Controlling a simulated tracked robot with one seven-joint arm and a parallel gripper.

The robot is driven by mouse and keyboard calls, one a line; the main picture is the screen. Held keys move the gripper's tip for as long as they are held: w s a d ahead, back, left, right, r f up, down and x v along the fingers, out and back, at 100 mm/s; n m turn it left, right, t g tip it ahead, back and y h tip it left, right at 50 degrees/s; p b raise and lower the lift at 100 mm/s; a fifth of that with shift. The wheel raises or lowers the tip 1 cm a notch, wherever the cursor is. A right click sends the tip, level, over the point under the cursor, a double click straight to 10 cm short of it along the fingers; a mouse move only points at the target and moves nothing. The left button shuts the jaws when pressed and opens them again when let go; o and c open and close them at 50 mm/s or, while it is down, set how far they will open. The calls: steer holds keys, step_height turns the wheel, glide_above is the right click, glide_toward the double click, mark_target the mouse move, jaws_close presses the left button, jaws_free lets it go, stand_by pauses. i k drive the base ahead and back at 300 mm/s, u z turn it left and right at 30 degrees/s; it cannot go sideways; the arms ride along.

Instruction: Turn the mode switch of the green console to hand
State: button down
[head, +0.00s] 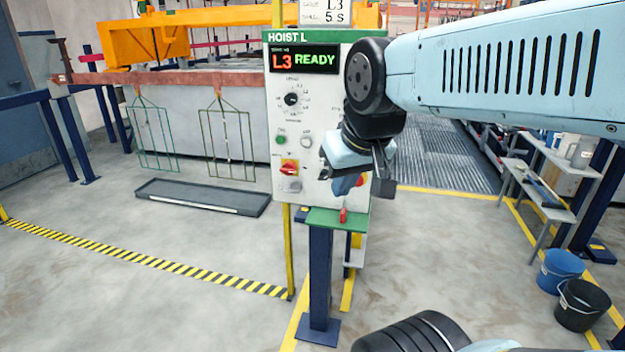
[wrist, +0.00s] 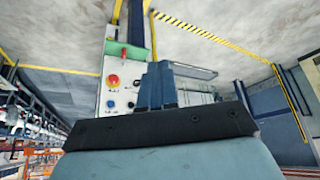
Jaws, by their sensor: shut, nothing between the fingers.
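The green console (head: 282,215) has a white panel under a green "HOIST L" header, and its display reads "L3 READY". A black dial (head: 292,99) sits on the upper panel. A red rotary handle on a yellow plate (head: 289,169) sits lower left. A black knob (head: 325,173) is partly hidden beside my gripper (head: 346,187), so its setting and label are unreadable. My gripper is shut and empty, in front of the panel's lower right. In the wrist view my shut fingers (wrist: 160,72) overlap the panel (wrist: 115,65), beside a red button (wrist: 113,81).
A green ledge (head: 325,218) with a small red item juts out below the panel on a blue post (head: 320,270). Wire racks (head: 228,140) hang behind at left, above a dark tray (head: 200,197). Two buckets (head: 560,270) stand at right. The left foreground floor is clear.

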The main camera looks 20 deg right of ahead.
mark_target(323, 176)
steer(key=z, duration=1.5)
steer(key=i, duration=0.1)
steer(key=u, duration=3.3)
steer(key=k, duration=1.2)
steer(key=z, duration=0.7)
steer(key=i, duration=1)
steer(key=z, duration=0.05)
